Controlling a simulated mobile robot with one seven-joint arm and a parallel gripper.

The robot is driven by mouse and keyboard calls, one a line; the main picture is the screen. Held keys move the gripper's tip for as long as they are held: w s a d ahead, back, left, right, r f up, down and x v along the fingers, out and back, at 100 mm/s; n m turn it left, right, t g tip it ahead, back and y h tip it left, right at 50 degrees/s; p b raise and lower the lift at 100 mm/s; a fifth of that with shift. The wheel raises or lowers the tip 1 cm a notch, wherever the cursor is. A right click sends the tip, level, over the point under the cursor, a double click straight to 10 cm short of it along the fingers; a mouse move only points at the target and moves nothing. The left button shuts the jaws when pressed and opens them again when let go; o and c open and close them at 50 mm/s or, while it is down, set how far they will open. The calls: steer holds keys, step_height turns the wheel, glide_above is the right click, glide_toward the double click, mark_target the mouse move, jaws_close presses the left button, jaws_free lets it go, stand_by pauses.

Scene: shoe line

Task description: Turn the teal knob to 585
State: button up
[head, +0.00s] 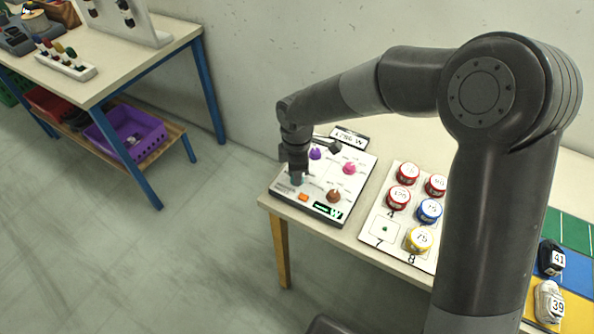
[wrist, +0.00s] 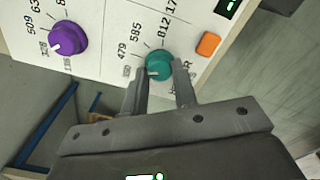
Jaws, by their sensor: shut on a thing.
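The teal knob (wrist: 159,66) sits on a white panel (wrist: 112,40), with the printed numbers 479, 585 and 812 around it. My gripper (wrist: 159,78) has one finger on each side of the knob and is shut on it. A small pale mark shows on the knob's lower left side, away from the 585 label; its exact reading is too small to tell. In the head view my gripper (head: 296,172) is over the left side of the panel (head: 325,180) and hides most of the knob.
On the same panel are a purple knob (wrist: 67,39), an orange button (wrist: 208,44), a pink knob (head: 349,168) and a brown knob (head: 333,196). A board (head: 381,212) with several red, blue and yellow round pieces lies to the right. Another table (head: 120,75) stands at left.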

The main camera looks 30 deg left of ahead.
steer(key=m, duration=1.2)
steer(key=shift+m, duration=0.3)
stand_by(0.4)
steer(key=o, duration=1)
steer(key=shift+r, duration=0.1)
step_height(320, 180, up, 11)
steer(key=shift+f, duration=0.2)
